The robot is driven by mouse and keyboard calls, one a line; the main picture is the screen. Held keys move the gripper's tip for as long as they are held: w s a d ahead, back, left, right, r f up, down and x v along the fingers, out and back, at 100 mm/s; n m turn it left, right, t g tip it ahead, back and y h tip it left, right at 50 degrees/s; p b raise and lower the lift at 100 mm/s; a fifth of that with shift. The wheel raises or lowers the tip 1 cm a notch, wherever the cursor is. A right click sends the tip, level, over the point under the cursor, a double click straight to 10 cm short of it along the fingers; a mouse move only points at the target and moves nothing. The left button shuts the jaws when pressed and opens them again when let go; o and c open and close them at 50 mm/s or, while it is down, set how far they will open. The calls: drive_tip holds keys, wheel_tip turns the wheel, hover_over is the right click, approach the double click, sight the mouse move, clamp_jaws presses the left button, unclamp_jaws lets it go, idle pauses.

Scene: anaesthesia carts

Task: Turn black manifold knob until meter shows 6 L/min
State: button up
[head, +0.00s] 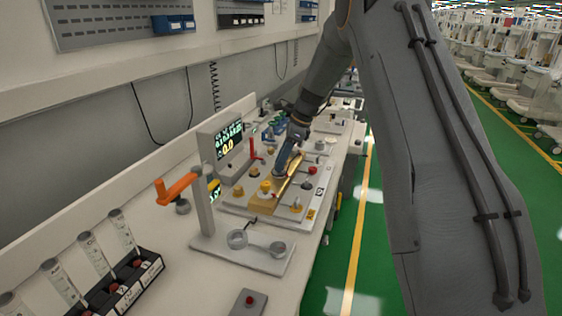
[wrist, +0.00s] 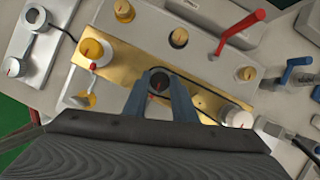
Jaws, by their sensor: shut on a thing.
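The brass manifold block (head: 262,205) lies on a grey panel on the bench, and it also shows in the wrist view (wrist: 130,60). The black knob (wrist: 158,82), with a red mark on top, sits at the middle of the block. My gripper (wrist: 160,92) has its two blue fingers on either side of this knob and is shut on it. In the head view my gripper (head: 284,168) reaches down onto the block and hides the knob. The meter (head: 228,141) stands upright behind the block; its large yellow figure reads 0.0, under smaller green text.
A yellow knob (wrist: 92,51) and a white knob (wrist: 235,118) flank the black one. A red lever (wrist: 241,35) stands up behind the block. An orange-handled post (head: 178,187) stands at left, near tube racks (head: 130,285).

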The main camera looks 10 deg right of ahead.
drive_tip(key=n+g, duration=0.1)
drive_tip(key=n, duration=0.1)
drive_tip(key=n+b, duration=0.1)
drive_tip(key=n, duration=0.1)
drive_tip(key=n+g+b, duration=0.1)
drive_tip(key=n, duration=0.2)
drive_tip(key=shift+w+g, duration=0.3)
drive_tip(key=n+g+b, duration=0.1)
drive_tip(key=n+b, duration=0.1)
drive_tip(key=n, duration=0.1)
drive_tip(key=shift+a+n+h, duration=0.1)
drive_tip(key=shift+n+h, duration=0.2)
drive_tip(key=shift+n, duration=0.1)
drive_tip(key=n+g+h+b, duration=0.1)
drive_tip(key=n, duration=0.2)
drive_tip(key=shift+w+a+n+b, duration=0.1)
drive_tip(key=shift+w+n+b, duration=0.05)
drive_tip(key=shift+n+b, duration=0.15)
drive_tip(key=n+h, duration=0.1)
drive_tip(key=n, duration=0.2)
drive_tip(key=n+g+h+b, duration=0.1)
drive_tip(key=n, duration=0.2)
drive_tip(key=shift+a, duration=0.2)
drive_tip(key=n+h, duration=0.2)
drive_tip(key=n, duration=0.2)
drive_tip(key=shift+a+r, duration=0.1)
drive_tip(key=shift+n+t+h, duration=0.3)
drive_tip(key=shift+n+h, duration=0.1)
drive_tip(key=shift+n, duration=1)
drive_tip(key=o, duration=1)
